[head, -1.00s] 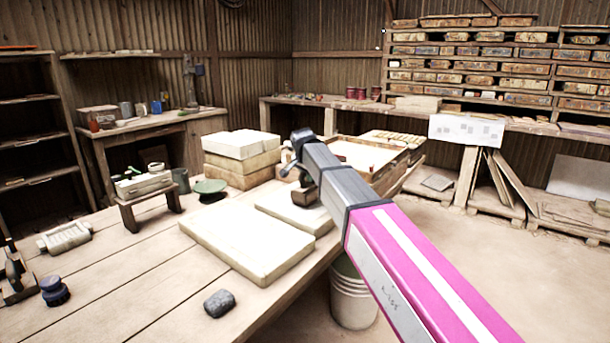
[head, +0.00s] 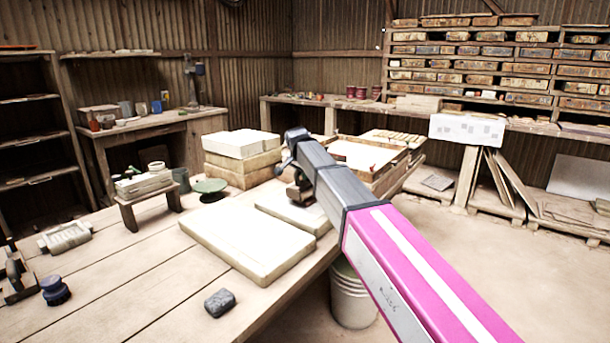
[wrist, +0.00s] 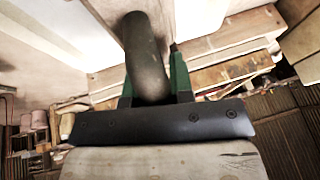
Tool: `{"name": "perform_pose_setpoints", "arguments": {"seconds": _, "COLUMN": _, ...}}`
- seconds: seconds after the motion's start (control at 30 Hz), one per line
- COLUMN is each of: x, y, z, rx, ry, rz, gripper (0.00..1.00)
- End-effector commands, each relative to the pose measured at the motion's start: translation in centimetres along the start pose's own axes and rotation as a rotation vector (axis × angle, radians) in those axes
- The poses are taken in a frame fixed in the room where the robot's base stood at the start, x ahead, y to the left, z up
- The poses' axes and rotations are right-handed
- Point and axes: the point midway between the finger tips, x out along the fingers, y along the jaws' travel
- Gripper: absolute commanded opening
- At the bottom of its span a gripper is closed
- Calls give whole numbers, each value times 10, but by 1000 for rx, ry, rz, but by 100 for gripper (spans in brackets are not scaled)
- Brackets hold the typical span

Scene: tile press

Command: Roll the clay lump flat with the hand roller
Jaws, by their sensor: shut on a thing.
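In the wrist view my gripper (wrist: 155,85) has its green fingers shut around a grey-brown cylinder (wrist: 147,55), which looks like part of the hand roller. In the head view my gripper is mostly hidden behind my own arm. It is over or beside the smaller pale slab (head: 283,213) near the right edge of the bench, and a dark part shows just above that slab. I cannot tell whether the roller touches anything. A rough grey lump (head: 220,302), possibly the clay lump, lies on bare planks at the front. Anything under my gripper is hidden.
A larger pale slab (head: 240,246) lies beside the smaller one. A stack of pale blocks (head: 242,145), a green disc (head: 210,187) and a small stool (head: 150,207) stand behind. A white bucket (head: 353,300) is below the bench edge. The front planks are mostly free.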

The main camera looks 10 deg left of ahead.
Motion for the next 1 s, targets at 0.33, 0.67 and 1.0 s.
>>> {"name": "perform_pose_setpoints", "arguments": {"seconds": 0.33, "x": 2, "y": -3, "z": 4, "rx": 1, "ry": -11, "rz": 5, "gripper": 0}}
{"name": "perform_pose_setpoints", "arguments": {"seconds": 0.67, "x": -4, "y": 12, "z": 1, "rx": 1, "ry": -8, "rz": 4, "gripper": 0}}
{"name": "perform_pose_setpoints", "arguments": {"seconds": 1.0, "x": -4, "y": 23, "z": 0, "rx": 0, "ry": -4, "rz": 2, "gripper": 0}}
